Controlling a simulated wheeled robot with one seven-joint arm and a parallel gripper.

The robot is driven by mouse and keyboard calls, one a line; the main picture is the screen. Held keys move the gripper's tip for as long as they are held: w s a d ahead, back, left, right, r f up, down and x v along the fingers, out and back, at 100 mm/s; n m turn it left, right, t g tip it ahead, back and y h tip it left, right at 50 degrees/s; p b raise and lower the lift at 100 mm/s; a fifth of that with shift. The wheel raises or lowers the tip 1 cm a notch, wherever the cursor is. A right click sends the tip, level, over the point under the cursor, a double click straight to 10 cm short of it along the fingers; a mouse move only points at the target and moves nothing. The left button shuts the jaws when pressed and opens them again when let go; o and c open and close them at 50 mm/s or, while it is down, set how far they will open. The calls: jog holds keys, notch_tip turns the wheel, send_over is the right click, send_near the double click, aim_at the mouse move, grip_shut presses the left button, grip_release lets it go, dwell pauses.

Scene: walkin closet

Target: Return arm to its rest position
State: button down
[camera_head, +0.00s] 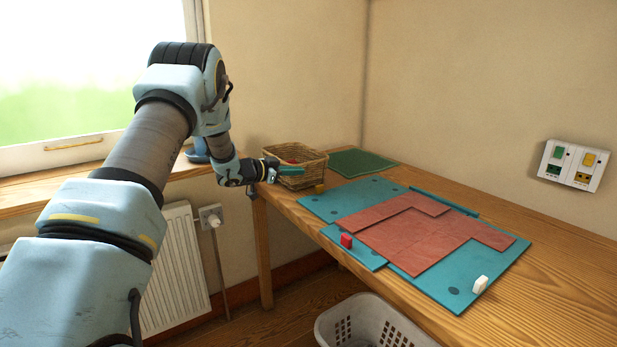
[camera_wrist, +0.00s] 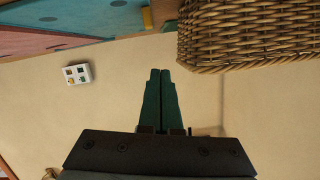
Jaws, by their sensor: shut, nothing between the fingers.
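My gripper (camera_head: 291,171) is shut and empty, with its green fingers together. In the head view it is at the left end of the wooden table, in front of the wicker basket (camera_head: 312,174). In the wrist view the shut fingertips (camera_wrist: 160,72) point towards the bare wall, and the basket (camera_wrist: 248,35) fills the upper right. My arm reaches in from the lower left and bends down at the elbow in front of the window.
A laundry basket (camera_head: 335,318) stands below. A radiator (camera_head: 172,272) is under the window.

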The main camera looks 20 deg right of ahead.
jog(key=w+a+r+n+t+y, duration=0.1)
jog(key=a+r+n+t+y, duration=0.2)
jog(key=a, duration=0.5)
jog(key=w+a+r+n+t+y, duration=0.2)
jog(key=a+r+n+t+y, duration=0.1)
jog(key=a, duration=0.6)
jog(key=s+a+n+y+p, duration=0.1)
jog(key=s+a+n+y, duration=0.35)
jog(key=a, duration=0.55)
jog(key=s+a+f+n+g+y, duration=0.1)
jog(key=s+a, duration=0.3)
jog(key=s, duration=0.6)
jog(key=s+a+f+n+g+y+p, duration=0.1)
jog(key=s+a+n+g, duration=0.2)
jog(key=s, duration=0.7)
jog(key=s+a+f+n+g+y, duration=0.1)
jog(key=s+a+g, duration=0.3)
jog(key=s, duration=0.6)
jog(key=shift+s+a+n+y, duration=0.35)
jog(key=shift+a+n+y, duration=0.2)
jog(key=shift+a, duration=0.25)
